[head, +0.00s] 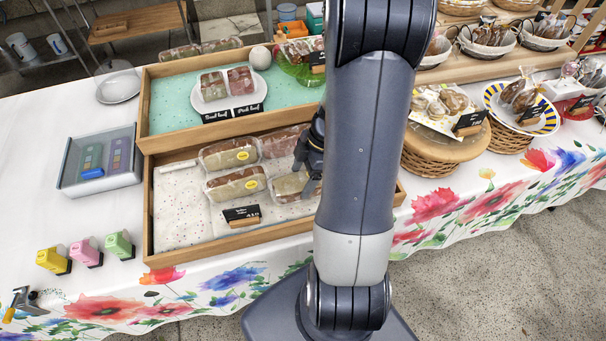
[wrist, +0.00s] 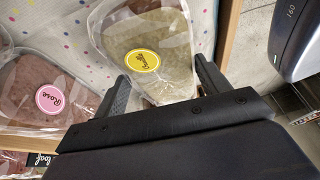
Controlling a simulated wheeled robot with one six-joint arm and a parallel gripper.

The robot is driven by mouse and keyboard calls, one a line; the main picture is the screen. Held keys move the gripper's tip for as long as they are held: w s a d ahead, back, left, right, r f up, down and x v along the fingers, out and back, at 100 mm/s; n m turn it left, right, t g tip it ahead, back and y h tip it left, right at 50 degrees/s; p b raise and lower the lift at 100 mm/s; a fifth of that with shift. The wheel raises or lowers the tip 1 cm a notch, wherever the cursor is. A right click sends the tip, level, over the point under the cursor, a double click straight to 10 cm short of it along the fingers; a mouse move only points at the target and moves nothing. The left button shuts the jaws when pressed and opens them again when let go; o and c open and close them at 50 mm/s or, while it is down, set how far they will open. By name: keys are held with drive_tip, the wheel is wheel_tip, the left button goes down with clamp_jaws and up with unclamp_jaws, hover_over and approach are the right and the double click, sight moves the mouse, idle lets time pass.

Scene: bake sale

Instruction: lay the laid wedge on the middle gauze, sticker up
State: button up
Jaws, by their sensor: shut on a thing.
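My gripper (wrist: 165,92) is shut on a clear-wrapped, pale wedge (wrist: 155,68), with a finger at each side of its near end. The wedge's round yellow sticker (wrist: 142,61) faces the wrist camera. In the head view this wedge (head: 290,187) is at the right of the front tray, partly hidden by my gripper (head: 309,165). Whether it touches the cloth below, I cannot tell. White dotted gauze (head: 177,215) lines the tray; the divisions between pieces are unclear. Two wrapped wedges with yellow stickers (head: 229,154) (head: 236,184) lie to the left. A pink wedge (wrist: 47,92) has a pink sticker reading "Rose".
Behind is a green-lined tray (head: 165,105) with a plate of two loaves. A grey box (head: 70,170) stands left.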

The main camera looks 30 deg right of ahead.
drive_tip(key=shift+f, duration=0.1)
drive_tip(key=o, duration=0.8)
drive_tip(key=shift+c, duration=0.2)
wheel_tip(320, 180, up, 10)
drive_tip(key=p, duration=0.5)
drive_tip(key=shift+p, duration=0.3)
wheel_tip(320, 180, down, 10)
drive_tip(key=b, duration=0.5)
drive_tip(key=shift+b, duration=0.4)
